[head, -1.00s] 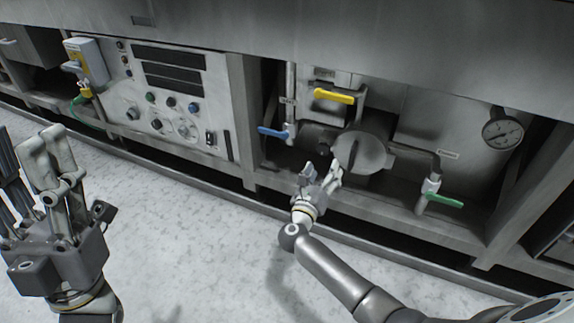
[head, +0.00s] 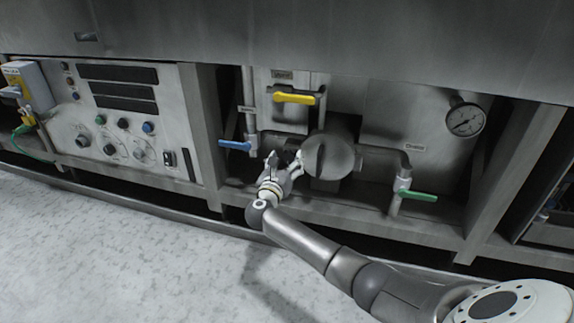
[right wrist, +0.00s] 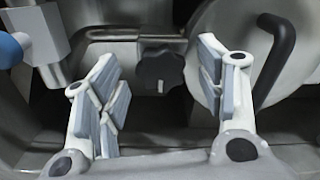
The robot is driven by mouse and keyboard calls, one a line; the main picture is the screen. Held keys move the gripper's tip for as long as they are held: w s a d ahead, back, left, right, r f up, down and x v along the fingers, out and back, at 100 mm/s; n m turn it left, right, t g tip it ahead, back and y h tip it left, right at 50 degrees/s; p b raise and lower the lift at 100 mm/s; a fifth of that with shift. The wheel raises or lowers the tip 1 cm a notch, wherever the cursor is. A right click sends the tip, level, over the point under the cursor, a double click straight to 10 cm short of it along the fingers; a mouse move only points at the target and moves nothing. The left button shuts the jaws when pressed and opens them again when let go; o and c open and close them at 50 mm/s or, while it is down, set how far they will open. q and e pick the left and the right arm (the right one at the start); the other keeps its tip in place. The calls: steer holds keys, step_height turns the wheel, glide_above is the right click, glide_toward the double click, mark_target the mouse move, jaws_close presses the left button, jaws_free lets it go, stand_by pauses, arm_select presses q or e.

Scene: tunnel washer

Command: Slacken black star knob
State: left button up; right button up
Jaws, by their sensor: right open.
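The black star knob (right wrist: 160,71) is a dark lobed knob in the recess. In the right wrist view it lies beyond and between the fingers of my right gripper (right wrist: 172,88). The fingers are spread open with nothing between them, and they appear apart from the knob. In the head view my right gripper (head: 284,160) is at the recess, left of the round grey cover, and it hides the knob. My left gripper is out of the head view.
A round grey cover with a black handle (head: 329,157) sits right of the gripper. A blue lever (head: 235,145) is to the left, a yellow lever (head: 294,98) above, a green lever (head: 418,196) and a gauge (head: 466,120) to the right. The floor in front is clear.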

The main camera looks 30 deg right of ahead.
steer(key=shift+w+d, duration=0.25)
steer(key=shift+d, duration=0.1)
steer(key=c, duration=1)
steer(key=shift+c, duration=0.2)
